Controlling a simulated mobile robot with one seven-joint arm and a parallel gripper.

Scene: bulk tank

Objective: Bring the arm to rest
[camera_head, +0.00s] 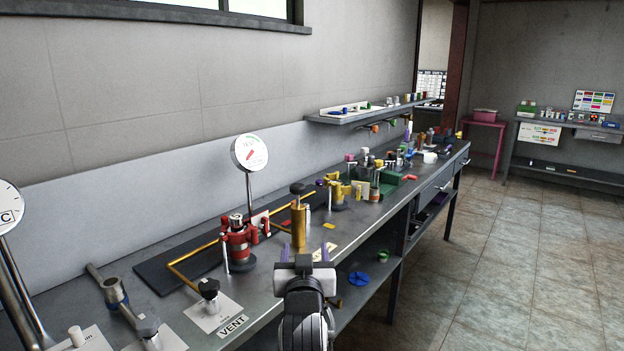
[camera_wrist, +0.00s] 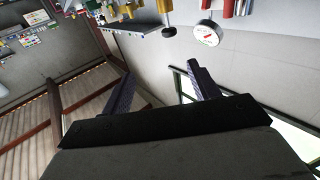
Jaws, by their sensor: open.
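My gripper (camera_head: 322,252) is in the head view at the bottom middle, at the front edge of the long grey workbench (camera_head: 262,287). Its two purple fingers stand apart with nothing between them. In the wrist view the open fingers (camera_wrist: 160,92) also show, with only wall and window behind them. In that view the room appears upside down, with the bench things along the top edge. My arm stands below the gripper and hides part of the bench's front edge.
A brass cylinder (camera_head: 298,226) stands on the bench just behind my gripper. A red valve fitting (camera_head: 238,240), a round dial gauge (camera_head: 250,153) and a black-knobbed valve (camera_head: 208,290) stand to its left. A blue handwheel (camera_head: 358,279) lies on the lower shelf. The tiled floor (camera_head: 500,270) at right is clear.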

